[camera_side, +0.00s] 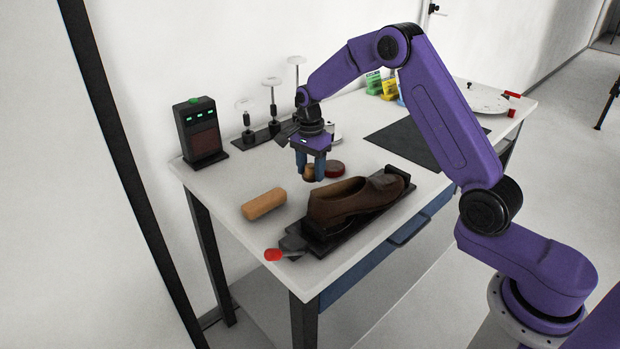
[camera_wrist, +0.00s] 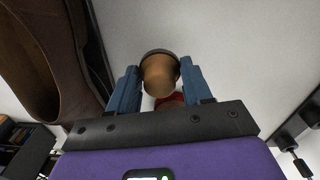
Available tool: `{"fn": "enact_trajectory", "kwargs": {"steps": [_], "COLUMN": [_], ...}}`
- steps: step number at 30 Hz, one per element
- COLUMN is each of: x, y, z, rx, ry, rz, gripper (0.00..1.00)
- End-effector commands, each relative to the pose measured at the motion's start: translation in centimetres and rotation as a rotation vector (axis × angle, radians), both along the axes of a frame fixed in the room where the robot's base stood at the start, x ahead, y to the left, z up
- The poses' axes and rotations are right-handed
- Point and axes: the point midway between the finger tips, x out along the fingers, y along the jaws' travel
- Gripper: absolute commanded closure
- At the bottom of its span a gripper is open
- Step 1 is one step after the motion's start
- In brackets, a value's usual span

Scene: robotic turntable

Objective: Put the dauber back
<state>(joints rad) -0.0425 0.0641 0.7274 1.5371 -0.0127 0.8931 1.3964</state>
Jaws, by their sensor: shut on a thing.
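The dauber (camera_side: 308,172) is a small brown piece with a rounded wooden end. My gripper (camera_side: 311,172) is shut on it, with a blue finger on each side, low over the white table. In the wrist view the dauber (camera_wrist: 160,73) sits between the fingertips of my gripper (camera_wrist: 160,85), its rounded wooden end towards the camera and a dark rim beyond. I cannot tell whether it touches the table. A round red tin (camera_side: 334,169) stands close to the right of my gripper; a bit of red (camera_wrist: 171,100) shows behind the dauber in the wrist view.
A brown shoe (camera_side: 352,198) lies on a black red-handled holder (camera_side: 292,243) in front of my gripper. A wooden block (camera_side: 263,204) lies to the left. Behind are a black box with green lights (camera_side: 200,132) and a rack of white discs (camera_side: 272,82). A dark mat (camera_side: 415,146) lies right.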

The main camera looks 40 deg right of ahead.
Motion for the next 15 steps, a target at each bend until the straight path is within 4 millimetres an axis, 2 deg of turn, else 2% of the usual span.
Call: {"fn": "enact_trajectory", "kwargs": {"steps": [8, 15], "x": [0.3, 0.3], "y": [0.0, 0.0], "z": [-3.2, -3.4], "rx": [0.000, 0.000], "ry": [0.003, 0.000], "rz": [0.000, 0.000], "gripper": [0.75, 0.75]}}
